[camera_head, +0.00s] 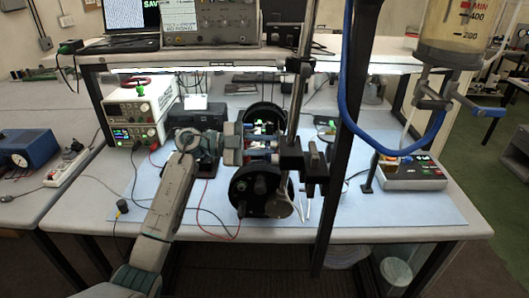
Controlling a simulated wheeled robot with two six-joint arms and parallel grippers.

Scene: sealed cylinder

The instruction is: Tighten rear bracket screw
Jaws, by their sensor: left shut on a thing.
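My left gripper (268,146) reaches in from the left over the bench. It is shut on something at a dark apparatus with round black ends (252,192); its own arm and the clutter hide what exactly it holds. A dark bracket block (309,160) on an upright metal rod stands just right of the fingers. I cannot make out the rear bracket screw, nor whether the fingers touch the bracket. A clear graduated cylinder (450,25) with a metal fitting below it is at the top right. My right gripper is not in view.
A white power supply (135,112) stands left of my arm, and a grey box with coloured controls (411,172) stands right. A blue hose (352,100) and a dark post (345,150) cross the foreground. Thin cables lie on the blue mat (405,208), whose right front is fairly clear.

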